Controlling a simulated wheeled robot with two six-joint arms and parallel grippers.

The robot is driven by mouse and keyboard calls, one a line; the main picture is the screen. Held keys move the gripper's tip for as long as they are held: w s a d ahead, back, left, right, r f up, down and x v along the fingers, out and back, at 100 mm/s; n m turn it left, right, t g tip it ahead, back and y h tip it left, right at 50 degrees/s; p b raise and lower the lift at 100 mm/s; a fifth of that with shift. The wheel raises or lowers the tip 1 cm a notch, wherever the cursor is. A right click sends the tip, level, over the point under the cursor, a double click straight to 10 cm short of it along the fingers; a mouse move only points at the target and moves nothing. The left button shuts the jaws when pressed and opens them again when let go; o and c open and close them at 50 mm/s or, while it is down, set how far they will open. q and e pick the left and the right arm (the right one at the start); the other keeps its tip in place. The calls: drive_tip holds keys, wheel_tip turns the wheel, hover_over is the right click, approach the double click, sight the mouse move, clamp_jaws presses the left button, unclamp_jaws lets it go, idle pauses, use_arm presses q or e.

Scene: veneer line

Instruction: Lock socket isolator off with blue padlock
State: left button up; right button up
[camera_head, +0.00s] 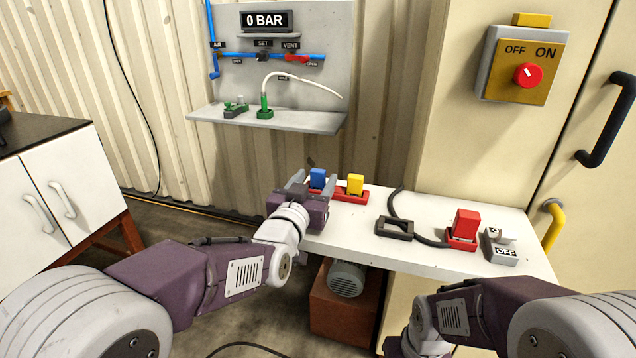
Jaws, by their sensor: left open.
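The blue padlock (317,178) stands upright at the left end of a red rack on the white bench, beside a yellow padlock (355,184). My left gripper (308,181) is open at the blue padlock, its fingers reaching up near it; I cannot tell whether they touch. Its body hides the left part of the rack. A small grey switch box (501,246) marked OFF sits at the bench's right end, next to a red plug-like block (462,228); this may be the socket isolator. My right arm is at the lower right, with its gripper fingers out of view.
A black frame-shaped piece (395,228) and dark cable lie mid-bench (350,238). A yellow OFF/ON panel (522,70) with a red knob is on the cabinet. A shelf (300,121) with green fittings hangs behind. A motor (346,280) sits beneath the bench.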

use_arm(q)
clamp_jaws()
